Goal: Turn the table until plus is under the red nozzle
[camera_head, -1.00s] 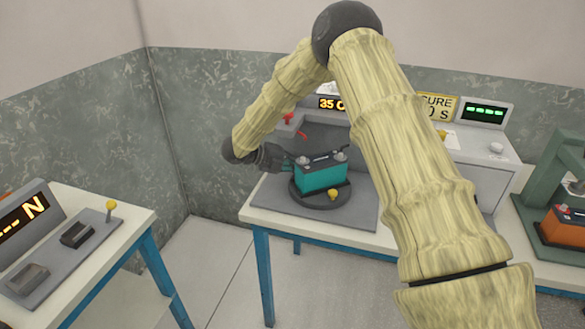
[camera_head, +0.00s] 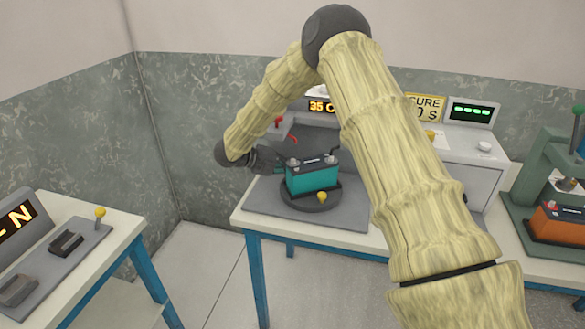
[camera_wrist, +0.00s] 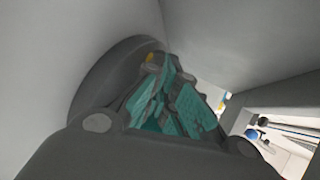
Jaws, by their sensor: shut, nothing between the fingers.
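A teal battery (camera_head: 314,178) stands upright on a dark round turntable (camera_head: 300,201). It has two grey terminals on top; no plus mark is legible. A yellow knob (camera_head: 322,196) is on the turntable's near side. A red part (camera_head: 293,138) is behind the battery, and a red knob (camera_head: 279,121) is behind and to its left; I cannot tell which is the nozzle. My gripper (camera_head: 276,161) is shut and empty at the battery's left side; contact is unclear. In the wrist view teal surfaces (camera_wrist: 165,100) show in front of the dark fingers.
The turntable is on a grey plate (camera_head: 345,218) on a white table. A grey machine with displays (camera_head: 470,111) stands behind. A green press (camera_head: 545,165) with an orange battery (camera_head: 560,222) is at right. Another table (camera_head: 95,245) with a sloped console is at left.

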